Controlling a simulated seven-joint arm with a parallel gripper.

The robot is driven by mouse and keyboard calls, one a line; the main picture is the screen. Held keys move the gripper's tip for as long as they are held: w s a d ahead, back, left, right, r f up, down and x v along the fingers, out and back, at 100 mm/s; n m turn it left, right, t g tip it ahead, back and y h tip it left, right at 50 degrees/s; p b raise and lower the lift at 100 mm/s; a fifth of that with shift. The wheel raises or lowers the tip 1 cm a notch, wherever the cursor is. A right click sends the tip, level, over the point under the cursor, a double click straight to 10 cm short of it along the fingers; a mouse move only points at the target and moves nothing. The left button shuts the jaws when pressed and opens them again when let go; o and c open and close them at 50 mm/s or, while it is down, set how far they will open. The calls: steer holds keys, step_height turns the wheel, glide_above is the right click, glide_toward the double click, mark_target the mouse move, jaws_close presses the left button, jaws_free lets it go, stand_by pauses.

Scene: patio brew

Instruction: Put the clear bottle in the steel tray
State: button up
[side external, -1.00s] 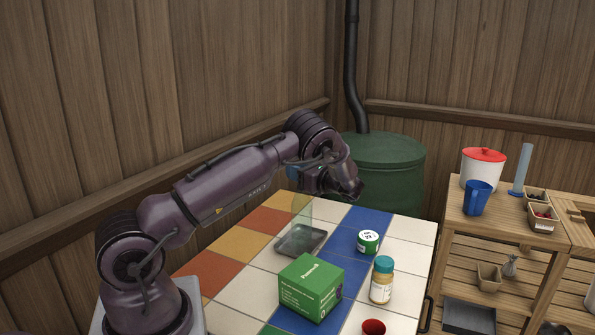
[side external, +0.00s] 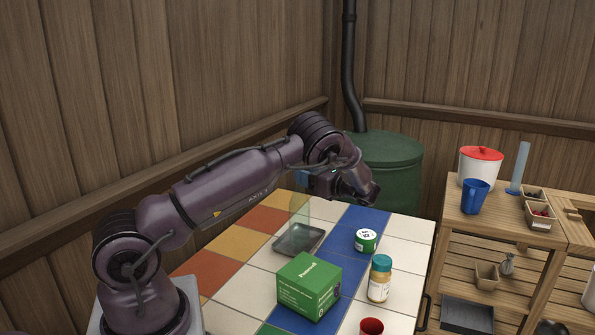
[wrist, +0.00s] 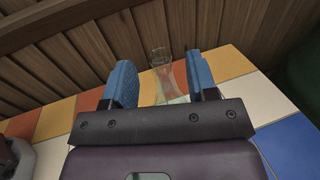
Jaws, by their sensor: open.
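The clear bottle (side external: 300,212), a see-through greenish shape, stands upright on the tiled table at the back edge of the steel tray (side external: 281,247). Whether its base touches the tray cannot be told. The tray is shallow, grey and looks empty. My gripper (side external: 301,178) is open near the height of the bottle's top, its blue fingers partly hidden by my wrist. In the wrist view, the clear bottle (wrist: 165,82) shows in the gap between the two blue fingers of my gripper (wrist: 160,75), its lower part hidden by the gripper body.
A green box (side external: 309,287), a green-and-white tin (side external: 366,240), a teal-lidded jar (side external: 380,279) and a red cup (side external: 371,327) stand on the table, right of or in front of the tray. A wooden wall (side external: 200,80) rises behind the table.

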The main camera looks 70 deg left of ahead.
steer(key=v, duration=0.7)
steer(key=s+d+r+n+t+h, duration=0.7)
steer(key=s+d+r+h, duration=0.25)
steer(key=d+r, duration=0.2)
steer(key=s+d+r+n+t+h, duration=0.3)
steer(key=s+d+n+t+h, duration=0.2)
steer(key=s+d, duration=0.7)
steer(key=d+t+h, duration=0.1)
steer(key=d+t, duration=0.1)
steer(key=d, duration=0.2)
steer(key=shift+s+d+t, duration=0.2)
steer(key=shift+s+t, duration=0.1)
steer(key=shift+s, duration=0.1)
